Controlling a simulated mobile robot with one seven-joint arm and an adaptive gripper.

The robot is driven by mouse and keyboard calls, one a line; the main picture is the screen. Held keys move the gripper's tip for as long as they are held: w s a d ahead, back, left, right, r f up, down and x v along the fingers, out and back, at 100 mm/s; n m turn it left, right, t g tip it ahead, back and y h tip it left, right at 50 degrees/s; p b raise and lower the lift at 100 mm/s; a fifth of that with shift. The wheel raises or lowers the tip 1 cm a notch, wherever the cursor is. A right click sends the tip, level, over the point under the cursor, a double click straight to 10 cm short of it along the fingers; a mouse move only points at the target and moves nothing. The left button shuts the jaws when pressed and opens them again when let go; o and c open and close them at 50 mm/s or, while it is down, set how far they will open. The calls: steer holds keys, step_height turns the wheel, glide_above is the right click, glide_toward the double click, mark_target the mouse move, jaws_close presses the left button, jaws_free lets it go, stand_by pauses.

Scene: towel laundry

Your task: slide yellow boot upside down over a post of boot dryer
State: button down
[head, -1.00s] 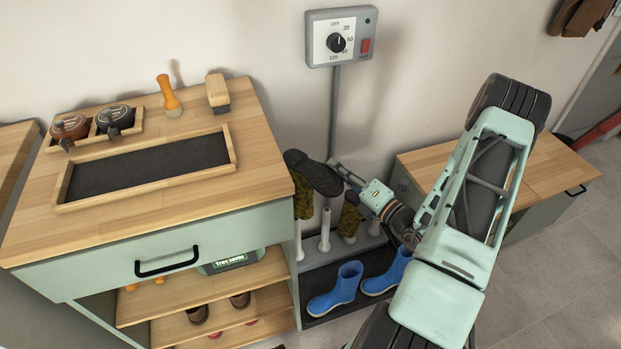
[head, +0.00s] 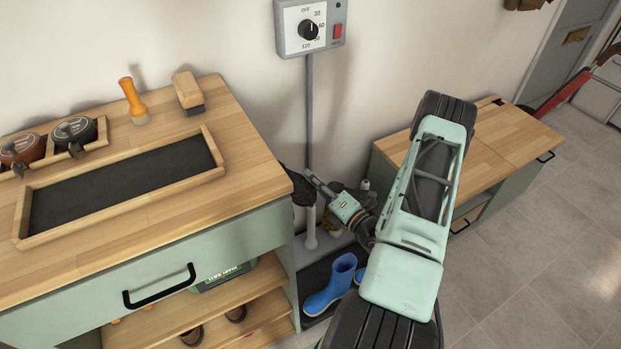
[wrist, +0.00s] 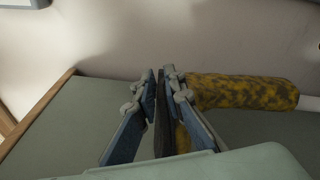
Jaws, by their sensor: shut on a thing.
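My gripper (head: 312,180) is shut on the dark sole of a yellow mottled boot. In the head view only the dark sole (head: 303,190) shows past the cabinet corner. Another yellow boot (head: 332,224) is partly hidden behind my arm. A bare white dryer post (head: 311,232) stands between them.
A wooden-topped cabinet (head: 262,150) stands close on the left, its corner by the held boot. A blue boot (head: 332,290) stands on the dark lower tray. A control box (head: 309,27) hangs on the wall. A low bench (head: 500,135) is at the right.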

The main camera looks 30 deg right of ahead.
step_height(320, 180, down, 21)
steer(key=b, duration=1.3)
stand_by(0.6)
steer(key=c, duration=1.9)
jaws_free()
steer(key=shift+c, duration=0.2)
